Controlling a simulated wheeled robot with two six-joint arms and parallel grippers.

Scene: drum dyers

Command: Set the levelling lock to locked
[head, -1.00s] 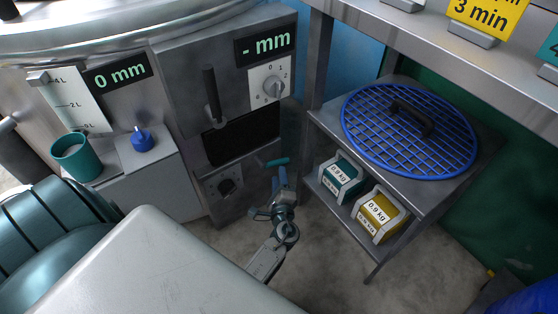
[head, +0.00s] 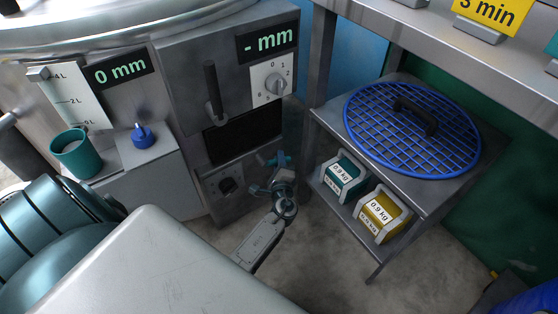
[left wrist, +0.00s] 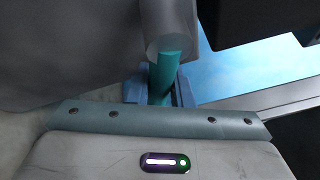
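A teal lever (head: 279,160) sticks out low on the right side of the grey machine, below the dial panel. It is probably the levelling lock, but I can read no label on it. My left gripper (head: 280,169) is at this lever. In the left wrist view the teal lever (left wrist: 163,75) runs down from a grey round hub (left wrist: 168,35) and lies between the blue fingers of my left gripper (left wrist: 158,92). I cannot tell whether the fingers press on it. My right gripper is not in view.
A dark knob (head: 228,186) sits on the machine's lower front, left of my gripper. A metal shelf stand (head: 376,243) on the right holds a blue grid (head: 412,130) and two weight-marked packs, teal (head: 345,175) and yellow (head: 383,214). Bare floor lies between machine and stand.

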